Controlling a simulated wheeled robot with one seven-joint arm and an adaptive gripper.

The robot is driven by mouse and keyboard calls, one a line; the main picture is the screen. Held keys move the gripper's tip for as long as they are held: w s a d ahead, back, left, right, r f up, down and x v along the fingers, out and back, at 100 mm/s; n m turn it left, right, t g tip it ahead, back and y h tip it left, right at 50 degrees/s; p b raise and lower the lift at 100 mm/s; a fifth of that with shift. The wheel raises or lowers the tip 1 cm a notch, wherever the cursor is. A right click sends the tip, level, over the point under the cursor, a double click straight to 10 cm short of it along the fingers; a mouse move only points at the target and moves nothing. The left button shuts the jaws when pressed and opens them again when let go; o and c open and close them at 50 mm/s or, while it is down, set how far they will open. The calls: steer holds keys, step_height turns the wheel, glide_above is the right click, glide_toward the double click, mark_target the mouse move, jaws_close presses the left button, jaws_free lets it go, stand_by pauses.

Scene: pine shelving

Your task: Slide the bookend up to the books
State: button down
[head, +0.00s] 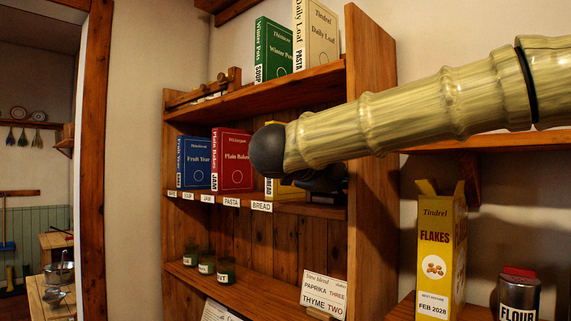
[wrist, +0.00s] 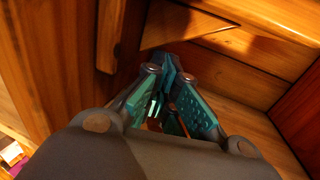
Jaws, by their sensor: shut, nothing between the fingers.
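Books stand on the middle shelf in the head view: a blue book (head: 194,162), a red book (head: 232,160) and a yellow book (head: 283,189), mostly hidden behind my arm. My gripper (wrist: 170,75) shows its teal fingers drawn together in the wrist view, with nothing held between them. In the head view a dark part, probably my gripper, is partly hidden by my arm near the right end of that shelf. I cannot make out the bookend for certain. A triangular wooden piece (wrist: 188,24) lies beyond the fingers in the wrist view; I cannot tell whether it is the bookend or a bracket.
The shelf's right side panel (head: 371,235) stands close to my arm. Label tags, including BREAD (head: 262,206), line the middle shelf edge. Green jars (head: 207,262) and a recipe card (head: 323,292) are on the lower shelf. A flakes box (head: 440,245) and flour tin (head: 517,293) stand right.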

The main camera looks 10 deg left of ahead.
mark_target(325, 195)
steer(key=shift+w+a, duration=0.1)
steer(key=shift+w+a+p, duration=0.4)
steer(key=shift+w+a, duration=0.3)
steer(key=shift+a, duration=0.3)
steer(key=shift+w+a+p, duration=0.35)
steer(key=shift+w+a, duration=0.35)
steer(key=shift+a, duration=0.25)
steer(key=shift+w+a, duration=0.1)
steer(key=shift+a, duration=0.05)
steer(key=shift+w+a+p, duration=0.55)
steer(key=shift+w+a, duration=0.3)
steer(key=shift+a, duration=0.3)
steer(key=shift+d, duration=0.1)
steer(key=shift+s+d+b, duration=0.75)
steer(key=shift+s+d, duration=0.15)
steer(key=shift+d, duration=0.25)
steer(key=s+a+b, duration=0.3)
steer(key=s+a, duration=0.4)
steer(key=s, duration=0.2)
steer(key=shift+s, duration=0.35)
